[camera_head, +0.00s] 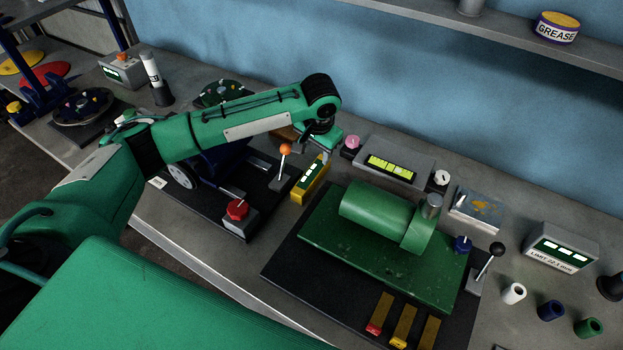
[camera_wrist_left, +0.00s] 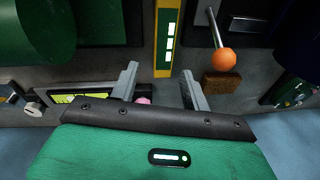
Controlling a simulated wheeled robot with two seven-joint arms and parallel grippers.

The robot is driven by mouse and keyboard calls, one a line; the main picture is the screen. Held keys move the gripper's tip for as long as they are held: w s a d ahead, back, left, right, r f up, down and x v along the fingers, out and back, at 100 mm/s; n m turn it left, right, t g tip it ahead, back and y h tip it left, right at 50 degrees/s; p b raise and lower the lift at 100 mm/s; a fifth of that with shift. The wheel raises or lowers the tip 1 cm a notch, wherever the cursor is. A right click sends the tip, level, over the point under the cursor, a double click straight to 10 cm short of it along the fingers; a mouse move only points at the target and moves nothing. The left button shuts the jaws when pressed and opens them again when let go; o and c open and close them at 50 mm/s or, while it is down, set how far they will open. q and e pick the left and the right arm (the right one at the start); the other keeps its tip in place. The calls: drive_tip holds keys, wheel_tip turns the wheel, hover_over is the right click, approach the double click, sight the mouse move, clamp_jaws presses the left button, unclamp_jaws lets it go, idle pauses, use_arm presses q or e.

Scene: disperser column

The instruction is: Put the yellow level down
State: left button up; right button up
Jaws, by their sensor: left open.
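The yellow level (camera_head: 310,180) is a yellow bar with a dark green strip and white windows on one face. It rests on the grey bench between two black base plates. My left gripper (camera_head: 316,153) is above its far end. In the left wrist view the level (camera_wrist_left: 167,38) runs up from between the two grey fingers of the gripper (camera_wrist_left: 160,86). The fingers are open, with a gap on each side of the level. My right gripper is not in view.
A lever with an orange knob (camera_head: 285,149) stands close left of the level. The green motor block (camera_head: 375,215) is on its right. A grey box with a lit display (camera_head: 392,166) and a pink knob (camera_head: 352,142) are behind. Bare bench lies in front.

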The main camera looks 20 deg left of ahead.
use_arm(q)
drive_tip(key=p, duration=0.2)
hover_over(312, 175)
drive_tip(key=f, duration=0.6)
drive_tip(key=shift+s+d+f, duration=0.25)
drive_tip(key=shift+s+f, duration=0.05)
drive_tip(key=f, duration=0.2)
drive_tip(key=f+p, duration=0.1)
drive_tip(key=f, duration=0.1)
drive_tip(key=w+f+p, duration=0.1)
drive_tip(key=f, duration=0.1)
drive_tip(key=shift+a+f, duration=0.2)
drive_tip(key=shift+a, duration=0.1)
drive_tip(key=shift+s, duration=0.1)
drive_tip(key=c, duration=1)
drive_tip(key=shift+r, duration=0.15)
clamp_jaws()
